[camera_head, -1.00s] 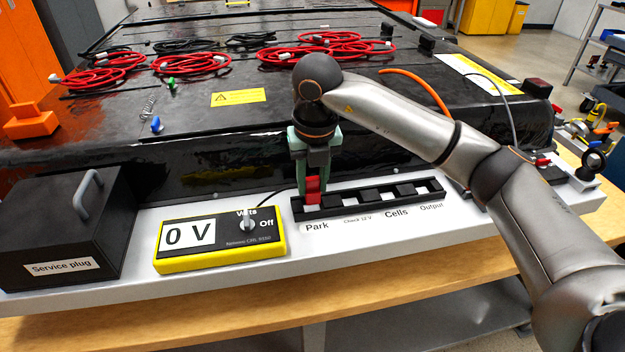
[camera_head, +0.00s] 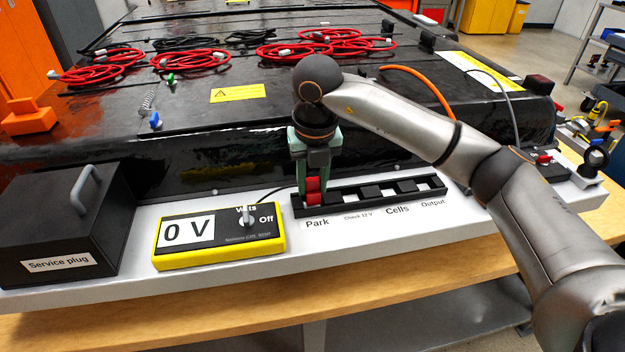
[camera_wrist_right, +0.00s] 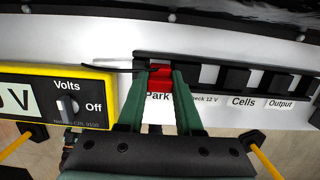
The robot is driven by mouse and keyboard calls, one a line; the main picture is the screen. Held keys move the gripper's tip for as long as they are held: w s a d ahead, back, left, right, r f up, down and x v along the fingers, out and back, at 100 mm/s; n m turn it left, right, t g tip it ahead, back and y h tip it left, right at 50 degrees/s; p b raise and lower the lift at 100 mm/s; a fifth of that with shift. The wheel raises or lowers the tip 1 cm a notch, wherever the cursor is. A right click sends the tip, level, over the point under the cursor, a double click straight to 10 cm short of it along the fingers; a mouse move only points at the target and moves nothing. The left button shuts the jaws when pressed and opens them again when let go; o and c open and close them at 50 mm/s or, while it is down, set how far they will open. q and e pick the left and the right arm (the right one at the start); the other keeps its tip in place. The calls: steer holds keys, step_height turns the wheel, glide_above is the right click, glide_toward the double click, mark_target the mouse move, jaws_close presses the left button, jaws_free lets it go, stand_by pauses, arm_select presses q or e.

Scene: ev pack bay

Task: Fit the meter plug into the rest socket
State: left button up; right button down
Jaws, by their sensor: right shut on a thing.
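The red meter plug (camera_head: 315,198) is between the fingers of my right gripper (camera_head: 313,187), which is shut on it. The plug is at the left end of the black socket strip (camera_head: 345,205), at the slot labelled Park. In the right wrist view the plug (camera_wrist_right: 160,77) shows between the two green fingers, over the strip's left end. I cannot tell how deep it sits in the slot. The yellow meter (camera_head: 218,238) lies left of the strip and reads 0 V. My left gripper is not in view.
A black service plug box (camera_head: 65,230) stands at the left. The large black pack (camera_head: 190,135) rises behind the strip, with coiled red cables (camera_head: 190,63) on top. A thin black lead runs from the meter towards the strip. The white ledge in front is clear.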

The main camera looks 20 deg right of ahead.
steer(key=shift+f+b, duration=0.45)
steer(key=shift+f, duration=0.2)
steer(key=c, duration=0.5)
jaws_free()
